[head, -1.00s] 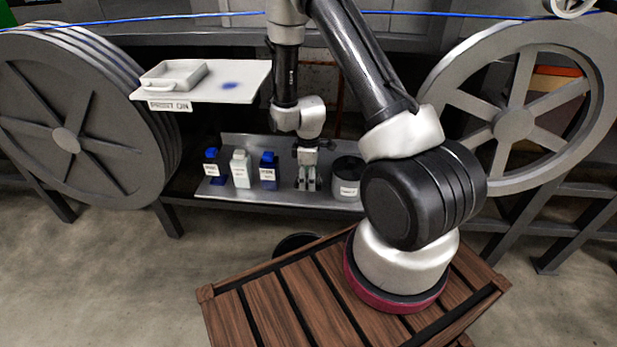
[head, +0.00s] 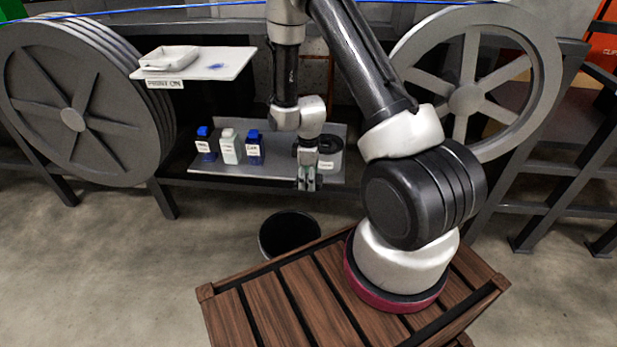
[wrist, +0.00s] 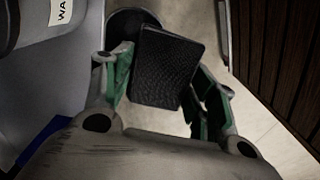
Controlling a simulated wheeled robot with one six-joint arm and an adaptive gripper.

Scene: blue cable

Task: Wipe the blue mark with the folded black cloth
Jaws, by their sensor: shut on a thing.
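The folded black cloth (wrist: 168,68) is held between the fingers of my gripper (wrist: 160,88) in the wrist view. My gripper (head: 308,180) hangs at the front edge of the lower metal shelf in the head view, where the cloth is too small to make out. The blue mark (head: 216,66) is a smudge on the white board (head: 225,58) at the upper left, well above and left of my gripper.
A shallow white tray (head: 168,58) sits on the board's left part. Labelled bottles (head: 230,147) and a round dark container (head: 329,152) stand on the lower shelf (head: 270,172). A black bin (head: 289,236) is on the floor. Large spoked reels (head: 75,120) flank the shelves.

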